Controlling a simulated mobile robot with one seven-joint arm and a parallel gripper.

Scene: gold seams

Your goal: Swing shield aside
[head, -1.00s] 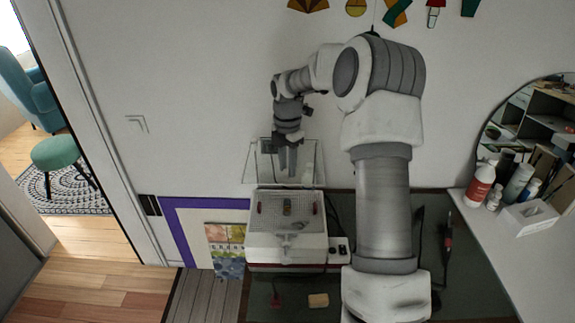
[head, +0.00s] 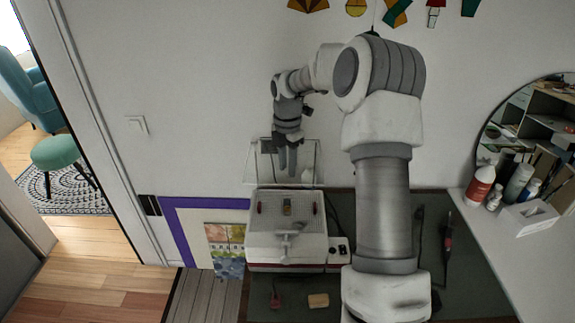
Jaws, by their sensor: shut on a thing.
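The shield (head: 309,160) is a clear, see-through panel. It stands raised at the back of a white bench machine (head: 262,246) with a grid top, close to the wall. My gripper (head: 288,170) points down at the middle of the shield and is shut on it. The exact contact is small and partly hidden by the fingers. On the machine's grid top sit a small amber-brown piece (head: 287,208) and two small red parts at the sides.
A dark mat (head: 345,290) lies under the machine, with a tan block (head: 318,301) and a red-handled tool (head: 448,232) on it. Bottles (head: 481,184) and a white box (head: 527,218) stand on the right ledge. My arm covers the middle right.

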